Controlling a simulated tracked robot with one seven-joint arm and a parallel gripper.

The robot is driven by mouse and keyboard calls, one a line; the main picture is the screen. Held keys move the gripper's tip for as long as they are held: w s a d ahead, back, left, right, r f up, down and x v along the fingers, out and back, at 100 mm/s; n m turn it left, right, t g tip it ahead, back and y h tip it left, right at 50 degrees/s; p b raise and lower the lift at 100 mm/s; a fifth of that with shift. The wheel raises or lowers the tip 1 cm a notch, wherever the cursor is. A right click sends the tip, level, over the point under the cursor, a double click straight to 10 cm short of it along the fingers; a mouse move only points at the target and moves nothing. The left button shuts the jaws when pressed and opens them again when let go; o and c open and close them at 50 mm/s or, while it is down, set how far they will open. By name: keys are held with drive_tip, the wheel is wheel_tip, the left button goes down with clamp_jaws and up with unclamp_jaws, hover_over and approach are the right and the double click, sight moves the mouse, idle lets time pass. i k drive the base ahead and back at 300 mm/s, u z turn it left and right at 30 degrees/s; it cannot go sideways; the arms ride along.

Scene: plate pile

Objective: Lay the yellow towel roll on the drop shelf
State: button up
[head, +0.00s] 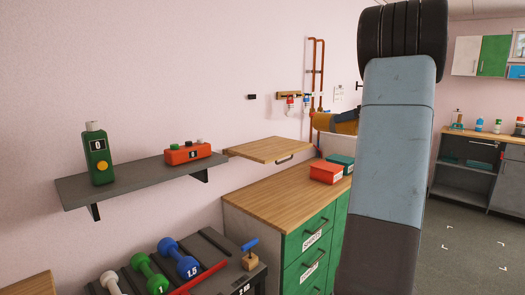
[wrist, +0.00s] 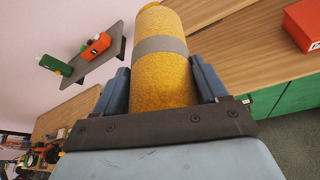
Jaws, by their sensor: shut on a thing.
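The yellow towel roll (wrist: 165,85) has a grey band and sits between the two blue fingers of my gripper (wrist: 162,88) in the wrist view. My gripper is shut on it. In the head view the roll (head: 334,123) is held in the air to the right of the drop shelf, partly hidden by my arm. The drop shelf (head: 268,150) is a light wooden board on the wall with a dark handle at its front edge. It is level and bare.
A wooden counter (head: 265,200) with green drawers bears a red box (head: 326,172) and a teal box (head: 341,161). A grey wall shelf (head: 130,183) left of the drop shelf holds a green bottle (head: 97,158) and an orange box (head: 187,153). Copper pipes (head: 313,65) run up the wall behind.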

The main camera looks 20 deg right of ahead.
sight(264, 149)
drive_tip(key=u, duration=0.05)
drive_tip(key=k, duration=0.4)
drive_tip(key=z, duration=0.6)
drive_tip(key=i, duration=1.5)
drive_tip(key=u, duration=0.65)
